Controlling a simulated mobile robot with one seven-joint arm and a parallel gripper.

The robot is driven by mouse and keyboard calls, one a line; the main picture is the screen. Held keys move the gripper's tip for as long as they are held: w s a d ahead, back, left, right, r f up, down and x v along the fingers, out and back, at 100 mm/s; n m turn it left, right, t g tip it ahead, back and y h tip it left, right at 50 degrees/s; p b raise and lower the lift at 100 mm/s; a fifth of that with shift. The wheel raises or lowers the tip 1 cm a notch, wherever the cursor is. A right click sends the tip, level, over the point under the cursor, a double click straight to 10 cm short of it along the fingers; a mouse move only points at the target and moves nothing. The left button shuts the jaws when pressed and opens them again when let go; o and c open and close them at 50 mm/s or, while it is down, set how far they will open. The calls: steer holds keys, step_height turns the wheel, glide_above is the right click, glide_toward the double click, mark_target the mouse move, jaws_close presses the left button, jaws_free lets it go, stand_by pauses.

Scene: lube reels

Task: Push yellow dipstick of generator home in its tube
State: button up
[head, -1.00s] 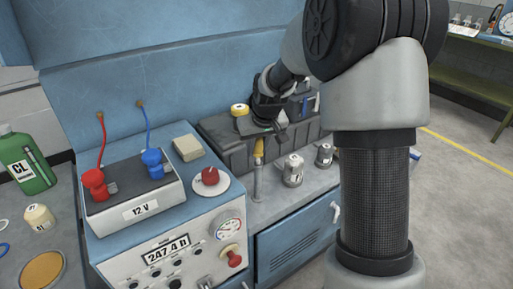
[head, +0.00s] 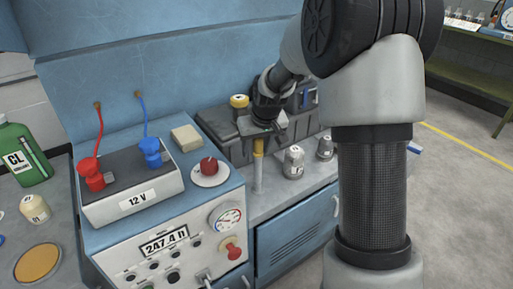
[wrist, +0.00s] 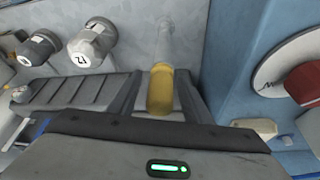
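The yellow dipstick handle (head: 258,147) stands upright on top of its grey tube (head: 257,178), at the right of the generator's front. My gripper (head: 263,136) is just above and behind it, pointing down. In the wrist view the handle (wrist: 160,90) lies between the two fingers of my gripper (wrist: 161,74). The fingers look parted, with a narrow space at the handle's sides; I see no clear grip. The tube (wrist: 166,42) runs away beyond the handle. How much of the stick is out is hard to tell.
Two grey canisters (head: 293,162) (head: 325,148) stand right of the tube. A red knob (head: 209,165) is to its left, near the 12 V battery (head: 135,195). A dark grey ribbed block (head: 225,130) with a yellow cap (head: 239,101) lies behind.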

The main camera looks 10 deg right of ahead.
steer(key=a+p+v, duration=0.1)
steer(key=p+v, duration=0.3)
steer(key=v, duration=1.3)
steer(key=s+r+m+t, duration=0.1)
steer(key=s+r, duration=0.1)
steer(key=s, duration=1.1)
steer(key=s+r+m, duration=0.1)
steer(key=s+r, duration=0.1)
steer(key=s, duration=1)
step_height(320, 180, up, 18)
steer(key=p, duration=1.8)
steer(key=shift+s+h, duration=0.3)
steer(key=shift+s, duration=0.05)
steer(key=shift+d+r, duration=0.1)
steer(key=shift+r, duration=0.05)
